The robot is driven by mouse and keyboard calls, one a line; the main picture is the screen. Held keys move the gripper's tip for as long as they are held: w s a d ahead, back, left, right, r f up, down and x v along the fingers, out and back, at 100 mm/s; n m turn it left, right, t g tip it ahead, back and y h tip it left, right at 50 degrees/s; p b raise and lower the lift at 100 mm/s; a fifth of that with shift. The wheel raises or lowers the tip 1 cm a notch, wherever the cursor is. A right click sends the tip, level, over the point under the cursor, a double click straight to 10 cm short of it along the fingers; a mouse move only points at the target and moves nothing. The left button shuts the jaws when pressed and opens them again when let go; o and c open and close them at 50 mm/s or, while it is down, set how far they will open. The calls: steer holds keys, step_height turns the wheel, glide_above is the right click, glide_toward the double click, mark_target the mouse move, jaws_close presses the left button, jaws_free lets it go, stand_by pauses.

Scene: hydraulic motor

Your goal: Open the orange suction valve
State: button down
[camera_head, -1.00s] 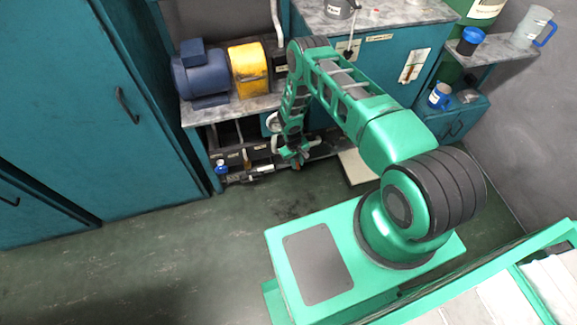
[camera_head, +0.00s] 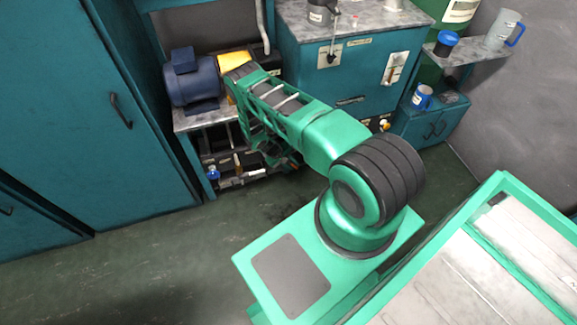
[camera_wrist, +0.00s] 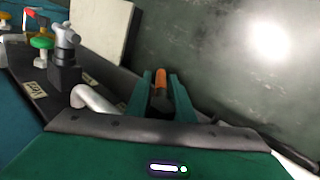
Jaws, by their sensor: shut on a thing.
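The orange handle (camera_wrist: 160,78) of the suction valve shows in the wrist view, pointing away from my gripper. My gripper (camera_wrist: 160,95) has one green finger on each side of it and is shut on it. A dark part of the valve shows between the fingers; the rest is hidden by my gripper. In the head view my gripper (camera_head: 280,158) is low at the front of the pump bench, right of the lower pipework, mostly hidden by my arm.
A blue motor (camera_head: 192,80) and a partly covered yellow guard (camera_head: 235,61) sit on the bench. In the wrist view a green knob (camera_wrist: 42,43), a grey fitting (camera_wrist: 65,45) and a white pipe (camera_wrist: 95,102) stand to the left. The floor (camera_head: 150,255) in front is clear.

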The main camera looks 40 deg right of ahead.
steer(key=shift+s+a+f, duration=0.1)
steer(key=shift+s+a, duration=0.05)
steer(key=shift+s, duration=0.15)
steer(key=c, duration=1.7)
jaws_free()
steer(key=shift+c, duration=0.2)
steer(key=shift+w, duration=0.1)
steer(key=shift+w+a+r, duration=0.2)
steer(key=shift+r, duration=0.35)
steer(key=v, duration=0.9)
steer(key=shift+a+r, duration=0.25)
